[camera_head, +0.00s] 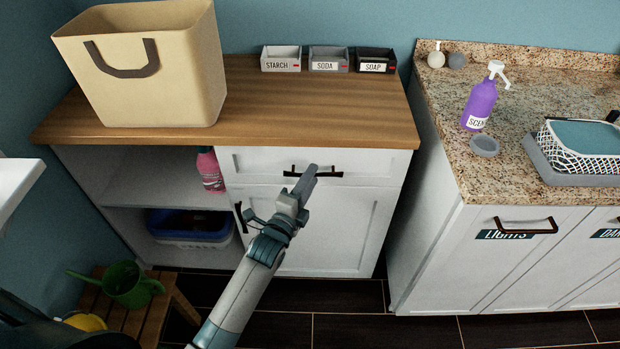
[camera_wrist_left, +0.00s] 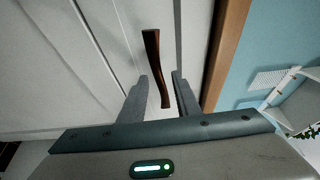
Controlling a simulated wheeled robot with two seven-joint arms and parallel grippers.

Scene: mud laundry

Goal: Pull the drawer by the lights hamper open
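The white drawer (camera_head: 255,163) is under the wooden counter, left of the hamper front labelled LIGHTS (camera_head: 503,235). Its front looks flush with the cabinet. Its dark bar handle (camera_head: 328,174) is partly hidden behind my left gripper (camera_head: 304,180), which reaches up from below. In the left wrist view the handle (camera_wrist_left: 152,55) runs lengthwise, its near end in the gap between the two fingers of my left gripper (camera_wrist_left: 161,82). The fingers stand apart on either side of it; I see no clear contact. My right gripper is in neither view.
A cabinet door with a dark handle (camera_head: 240,217) is below the drawer. Open shelves at left hold a pink bottle (camera_head: 210,171) and a blue basket (camera_head: 190,228). A tan bag (camera_head: 150,75) and small labelled bins (camera_head: 330,60) stand on the counter. Dark floor lies in front.

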